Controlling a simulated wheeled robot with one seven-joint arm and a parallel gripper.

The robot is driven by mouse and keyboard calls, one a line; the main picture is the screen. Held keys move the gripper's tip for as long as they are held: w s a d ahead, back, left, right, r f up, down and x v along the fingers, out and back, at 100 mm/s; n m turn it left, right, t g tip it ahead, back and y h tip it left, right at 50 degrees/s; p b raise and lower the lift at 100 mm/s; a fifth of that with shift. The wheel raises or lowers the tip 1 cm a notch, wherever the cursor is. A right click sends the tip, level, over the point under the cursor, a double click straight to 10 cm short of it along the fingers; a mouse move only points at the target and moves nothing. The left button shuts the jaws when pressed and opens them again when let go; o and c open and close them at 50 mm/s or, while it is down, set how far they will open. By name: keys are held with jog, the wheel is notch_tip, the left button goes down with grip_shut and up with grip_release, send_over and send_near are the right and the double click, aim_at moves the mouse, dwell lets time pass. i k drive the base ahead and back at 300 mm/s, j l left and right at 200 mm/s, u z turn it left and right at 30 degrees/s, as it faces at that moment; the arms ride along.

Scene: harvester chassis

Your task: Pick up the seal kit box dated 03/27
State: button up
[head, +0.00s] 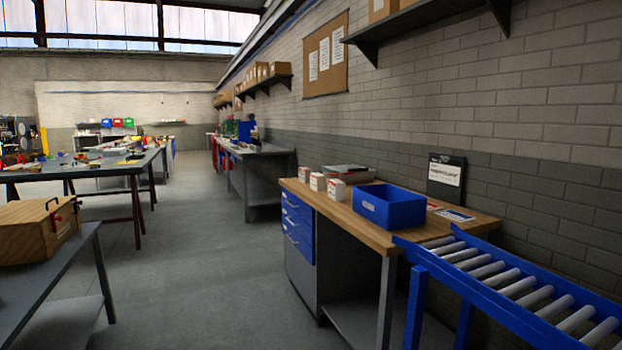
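Three small white boxes with reddish markings stand in a row on a wooden-topped workbench (378,237): the far box (304,173), the middle box (318,181) and the near box (336,188). They look like the seal kit boxes, but their print is too small to read. I cannot tell which one is dated 03/27. They stand near the bench's far left end, to the left of a blue bin. My gripper is not in view.
The blue bin (390,208) stands on the bench, with a dark sign (446,178) behind it and papers beside it. A blue roller conveyor (520,287) adjoins the bench's near right end. A table with a wooden crate (35,228) stands left. Open floor (220,270) lies between.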

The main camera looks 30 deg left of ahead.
aim_at(305, 172)
jog(key=i+j+u, duration=0.1)
jog(key=i+u, duration=0.25)
jog(key=i, duration=0.2)
jog(key=i+u, duration=0.35)
jog(key=i, duration=0.2)
jog(key=i+l+u, duration=0.35)
jog(key=i, duration=0.2)
jog(key=i+j+u, duration=0.2)
jog(key=i+u, duration=0.2)
jog(key=i, duration=0.4)
jog(key=i+u, duration=0.4)
jog(key=i, duration=0.4)
jog(key=i+z, duration=0.1)
jog(key=i, duration=1.1)
jog(key=i+z, duration=0.35)
jog(key=i+j+z, duration=0.2)
jog(key=i+z, duration=0.15)
